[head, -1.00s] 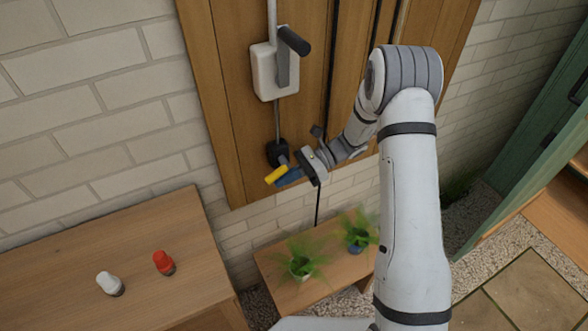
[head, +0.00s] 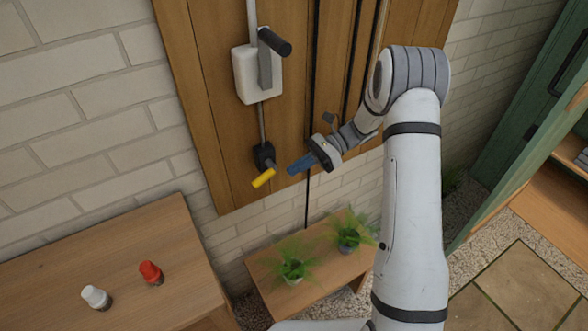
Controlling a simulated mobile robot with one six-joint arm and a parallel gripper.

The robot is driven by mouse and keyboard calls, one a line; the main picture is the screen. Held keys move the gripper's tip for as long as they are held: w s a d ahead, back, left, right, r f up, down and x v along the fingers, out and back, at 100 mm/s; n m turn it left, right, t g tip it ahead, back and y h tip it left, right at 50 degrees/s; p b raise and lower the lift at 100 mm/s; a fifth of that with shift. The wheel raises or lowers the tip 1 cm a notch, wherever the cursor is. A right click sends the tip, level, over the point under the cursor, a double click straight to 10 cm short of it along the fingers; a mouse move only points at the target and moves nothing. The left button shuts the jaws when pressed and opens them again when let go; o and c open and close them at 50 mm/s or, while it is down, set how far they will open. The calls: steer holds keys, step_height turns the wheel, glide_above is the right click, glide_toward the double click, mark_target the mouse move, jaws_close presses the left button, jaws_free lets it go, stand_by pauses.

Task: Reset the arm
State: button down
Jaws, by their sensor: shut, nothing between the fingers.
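My gripper (head: 293,169) has blue fingers and is at the end of my arm, in front of the wooden panel (head: 205,110). It is shut and empty. It is a little right of a yellow handle (head: 263,178) on a small black fitting (head: 263,154), with a visible gap between them. The yellow handle slants, its right end higher. My white arm fills the right middle of the view.
A lever box (head: 252,75) with a black grip is on the panel. A red-capped bottle (head: 151,272) and a white-capped bottle (head: 96,297) stand on the wooden table (head: 60,270). Potted plants stand on a low bench (head: 310,285). A green cabinet (head: 515,120) is at right.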

stand_by(0.3)
steer(key=s+d+r+n+t+h, duration=0.4)
steer(key=s+d+r+n+h, duration=0.2)
steer(key=s, duration=0.5)
steer(key=s+d+r+n+t+h, duration=0.5)
steer(key=s+d+r+n+h, duration=0.2)
steer(key=s, duration=0.4)
steer(key=shift+s+d+r+n, duration=0.2)
steer(key=shift+r+n, duration=0.4)
steer(key=shift+n, duration=0.3)
